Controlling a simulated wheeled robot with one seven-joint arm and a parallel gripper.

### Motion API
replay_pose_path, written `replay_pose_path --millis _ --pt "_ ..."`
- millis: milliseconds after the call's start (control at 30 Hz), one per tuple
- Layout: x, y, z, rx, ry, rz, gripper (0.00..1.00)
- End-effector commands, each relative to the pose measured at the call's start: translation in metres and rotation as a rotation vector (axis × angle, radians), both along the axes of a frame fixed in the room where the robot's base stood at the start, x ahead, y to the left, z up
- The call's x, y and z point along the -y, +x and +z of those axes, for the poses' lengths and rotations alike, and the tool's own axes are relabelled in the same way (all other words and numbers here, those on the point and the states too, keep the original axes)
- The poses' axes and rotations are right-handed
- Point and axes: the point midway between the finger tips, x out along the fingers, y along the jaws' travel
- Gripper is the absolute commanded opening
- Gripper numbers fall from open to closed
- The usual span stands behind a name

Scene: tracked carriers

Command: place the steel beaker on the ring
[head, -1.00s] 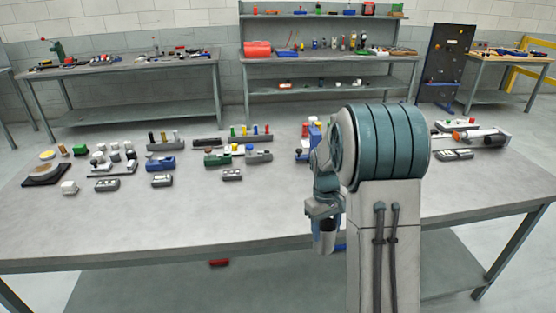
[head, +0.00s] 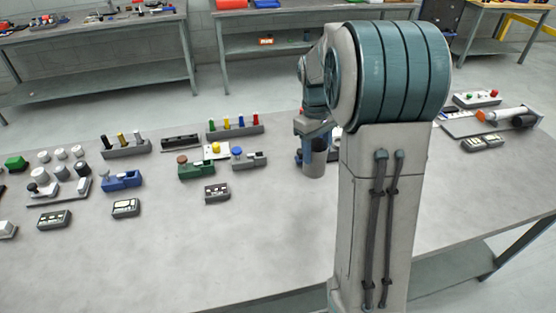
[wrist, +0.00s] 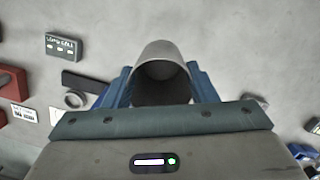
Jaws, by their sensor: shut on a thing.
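The steel beaker (wrist: 160,85) is a grey, hollow cylinder, seen from its open end in the wrist view. My gripper (wrist: 160,97) is shut on it, with one blue finger on each side. In the head view the beaker (head: 314,166) hangs below my gripper (head: 314,148), over the table. A small grey ring (wrist: 66,98) shows left of the gripper in the wrist view, beside a dark bar (wrist: 86,82). It is apart from the beaker. In the head view I cannot make out the ring; my arm covers part of that area.
The grey table (head: 250,240) is clear in front. A labelled grey box (wrist: 63,45) and a red block (wrist: 12,82) lie left in the wrist view. In the head view a green fixture (head: 196,169) and a blue one (head: 122,181) stand left, a long device (head: 490,120) right.

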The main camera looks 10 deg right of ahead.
Motion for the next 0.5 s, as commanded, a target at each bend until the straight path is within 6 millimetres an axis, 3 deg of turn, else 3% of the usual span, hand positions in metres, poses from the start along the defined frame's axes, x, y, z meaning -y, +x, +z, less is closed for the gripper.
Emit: replay_pose_path --millis 167,500 --pt "-0.005 0.007 -0.002 -0.002 0.001 0.004 0.27" --pt "-0.036 0.060 -0.040 -0.004 0.001 -0.003 0.27"
